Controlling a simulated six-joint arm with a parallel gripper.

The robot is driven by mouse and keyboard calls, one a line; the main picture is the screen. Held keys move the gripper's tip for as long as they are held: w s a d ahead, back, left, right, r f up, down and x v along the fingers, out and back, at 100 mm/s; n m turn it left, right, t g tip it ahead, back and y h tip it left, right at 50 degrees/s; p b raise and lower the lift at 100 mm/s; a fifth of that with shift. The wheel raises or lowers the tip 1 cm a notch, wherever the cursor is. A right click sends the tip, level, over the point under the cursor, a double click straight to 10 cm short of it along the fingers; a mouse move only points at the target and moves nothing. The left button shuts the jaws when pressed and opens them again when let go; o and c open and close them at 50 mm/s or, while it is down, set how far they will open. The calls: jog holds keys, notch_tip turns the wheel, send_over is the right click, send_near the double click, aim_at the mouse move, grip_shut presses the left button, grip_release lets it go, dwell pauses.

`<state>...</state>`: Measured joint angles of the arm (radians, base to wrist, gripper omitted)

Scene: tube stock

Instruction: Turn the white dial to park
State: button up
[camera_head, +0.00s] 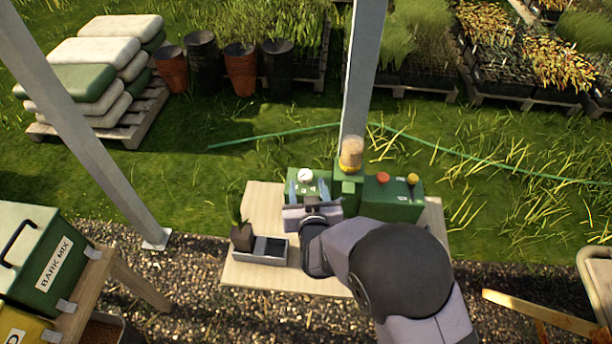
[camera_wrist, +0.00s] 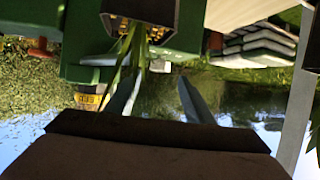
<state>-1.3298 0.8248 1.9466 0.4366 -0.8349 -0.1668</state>
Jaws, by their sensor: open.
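The white dial (camera_head: 305,175) is a small round knob on the left part of a green machine (camera_head: 400,206) on the wooden board. My gripper (camera_head: 308,184) is in front of that left part, its two grey fingers spread to either side below the dial. Nothing shows between the fingers. I cannot tell whether they touch the machine. The dial's pointer and park mark are too small to read.
A dark plant pot (camera_head: 242,238) and a grey divided tray (camera_head: 260,249) stand left of my gripper. The machine also bears a tan-filled clear hopper (camera_head: 351,155), a red button (camera_head: 383,179) and a yellow knob (camera_head: 413,179). A metal post (camera_head: 362,70) rises behind it.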

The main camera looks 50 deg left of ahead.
aim_at(305, 174)
jog(key=shift+p+x, duration=0.8)
jog(key=shift+x, duration=1.85)
jog(key=c, duration=1)
jog(key=shift+c, duration=0.2)
jog(key=shift+w+n+g+b, duration=0.1)
jog(key=shift+n+g+b, duration=0.2)
jog(key=shift+b, duration=0.3)
jog(key=shift+y+b, duration=0.3)
jog(key=shift+d+n+g+b, duration=0.1)
jog(key=shift+n+g+b, duration=0.2)
jog(key=shift+n+g, duration=0.1)
